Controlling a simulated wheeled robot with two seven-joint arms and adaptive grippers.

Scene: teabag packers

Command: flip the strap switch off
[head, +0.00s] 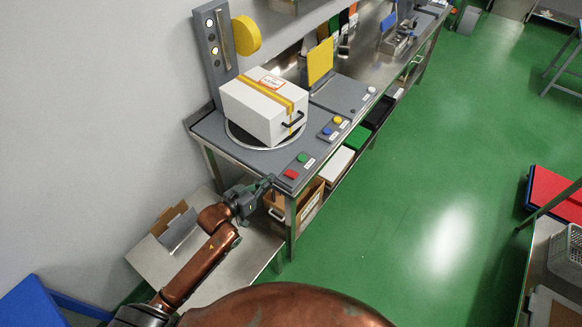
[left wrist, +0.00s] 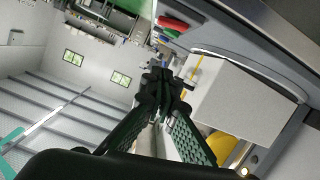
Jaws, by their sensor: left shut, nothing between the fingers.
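A grey control panel (head: 298,166) at the front corner of the bench carries a red button (head: 291,174) and a green button (head: 303,157). Another panel beside it has a blue control (head: 327,131) and a yellow control (head: 337,120). I cannot tell which control is the strap switch. My left gripper (head: 266,184) is shut and empty, just left of the red button and apart from it as far as I can see. In the left wrist view its fingertips (left wrist: 165,75) are together, with the red button (left wrist: 173,23) above them. My right gripper is out of view.
A white box (head: 262,104) with a yellow strap sits on a round turntable (head: 238,134). A grey post (head: 214,45) with lit lamps and a yellow disc (head: 246,36) stands behind. A cardboard box (head: 309,205) lies under the bench.

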